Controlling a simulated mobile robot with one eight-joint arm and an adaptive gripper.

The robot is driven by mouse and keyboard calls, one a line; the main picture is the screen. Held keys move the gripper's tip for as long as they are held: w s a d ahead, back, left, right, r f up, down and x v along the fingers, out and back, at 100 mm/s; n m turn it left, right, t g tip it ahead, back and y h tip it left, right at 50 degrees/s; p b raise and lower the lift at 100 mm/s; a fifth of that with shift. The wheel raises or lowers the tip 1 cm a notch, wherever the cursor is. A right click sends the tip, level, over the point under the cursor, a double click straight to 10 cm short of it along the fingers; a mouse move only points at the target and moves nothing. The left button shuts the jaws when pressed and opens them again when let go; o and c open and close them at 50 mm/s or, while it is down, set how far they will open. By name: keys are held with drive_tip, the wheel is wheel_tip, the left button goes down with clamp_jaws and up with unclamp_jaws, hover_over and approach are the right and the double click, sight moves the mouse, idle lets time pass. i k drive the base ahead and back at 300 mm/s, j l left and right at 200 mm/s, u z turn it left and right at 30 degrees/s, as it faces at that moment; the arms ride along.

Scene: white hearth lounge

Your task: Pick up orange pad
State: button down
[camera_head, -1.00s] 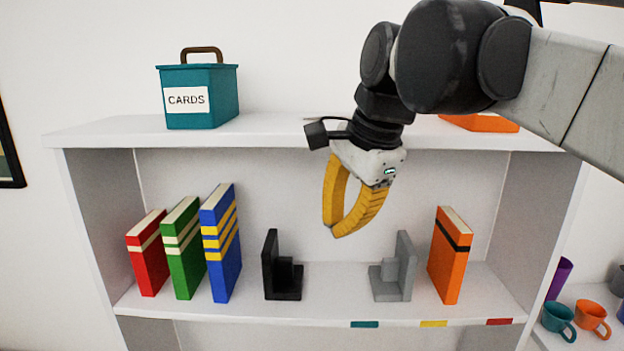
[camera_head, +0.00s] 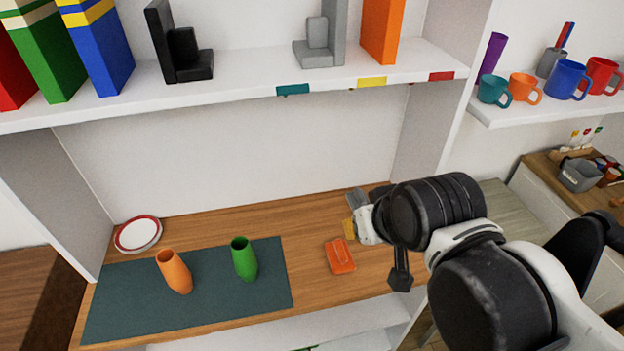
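A small orange pad (camera_head: 340,256) lies flat on the wooden surface below the white shelf, right of a dark green mat. A raised strip or handle seems to run along its top. My gripper (camera_head: 349,229) is just behind and to the right of the pad in the picture, low over the wooden surface. I cannot tell whether the fingers are open, and no contact with the pad is visible.
The mat (camera_head: 215,318) holds an orange vase (camera_head: 174,272) and a green vase (camera_head: 244,259). A red-rimmed plate (camera_head: 138,234) lies at the back left. The white shelf (camera_head: 235,92) with books and bookends hangs above. Several mugs stand on a side shelf (camera_head: 540,112) at right.

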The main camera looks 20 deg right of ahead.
sight(341, 257)
drive_tip(key=k+z, duration=0.3)
drive_tip(key=k, duration=0.15)
drive_tip(key=k+l+z, duration=0.3)
drive_tip(key=k, duration=0.15)
